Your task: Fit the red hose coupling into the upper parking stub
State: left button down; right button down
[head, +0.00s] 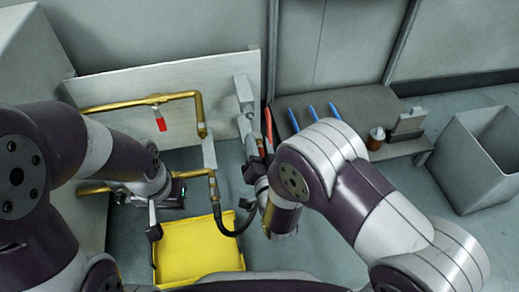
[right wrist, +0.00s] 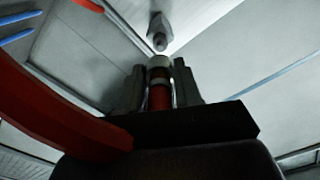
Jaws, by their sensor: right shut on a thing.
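My right gripper (right wrist: 160,92) is shut on the red hose coupling (right wrist: 160,97), which has a pale ring and end cap and stands between the two fingers. In the right wrist view a grey stub (right wrist: 159,31) lies just beyond the coupling's end, roughly in line with it; a small gap seems to remain. In the head view the grey stub fitting (head: 243,92) is on the panel's right end, above my right gripper (head: 255,172).
A dark hose (head: 224,225) loops below my right gripper. A yellow tray (head: 200,255) lies on the floor. Brass pipes (head: 140,101) with a red valve handle (head: 161,124) run along the panel (head: 170,75). A bench (head: 365,102) with blue-handled items and a grey bin (head: 480,160) stand right.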

aim_at(255, 133)
jog(key=shift+w+a+b, duration=0.2)
jog(key=shift+w, duration=0.8)
jog(key=shift+w+a+b, duration=0.15)
jog(key=shift+w+a, duration=0.05)
jog(key=shift+w, duration=0.85)
jog(key=shift+w+a, duration=0.25)
jog(key=shift+w, duration=0.95)
jog(key=c, duration=0.7)
grip_release()
